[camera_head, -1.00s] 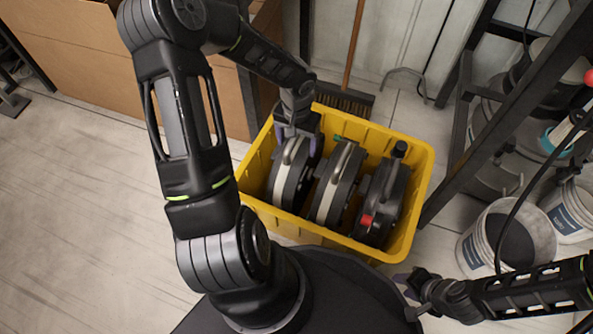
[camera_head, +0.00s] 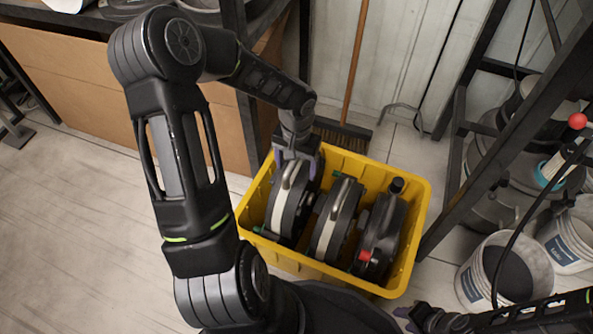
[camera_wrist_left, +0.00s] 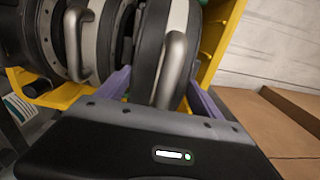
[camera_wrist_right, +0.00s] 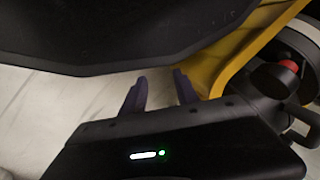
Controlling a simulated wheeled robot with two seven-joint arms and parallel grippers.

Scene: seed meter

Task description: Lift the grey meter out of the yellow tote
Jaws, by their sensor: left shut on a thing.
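The yellow tote (camera_head: 415,240) stands on the floor and holds three meters side by side. The leftmost meter (camera_head: 287,205) is dark grey with a cream band and a metal handle. The middle meter (camera_head: 333,222) looks alike. The rightmost meter (camera_head: 385,232) is darker, with a red knob and a black cap. My left gripper (camera_head: 297,160) is shut on the leftmost meter; in the left wrist view its purple fingers (camera_wrist_left: 160,92) lie on either side of it near the handle. My right gripper (camera_head: 406,312) is open and empty outside the tote's front right.
A wooden cabinet (camera_head: 110,90) stands behind left and a broom (camera_head: 345,130) behind the tote. A dark metal rack (camera_head: 470,150) and white buckets (camera_head: 490,275) are at the right. The floor (camera_head: 90,230) at left is clear.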

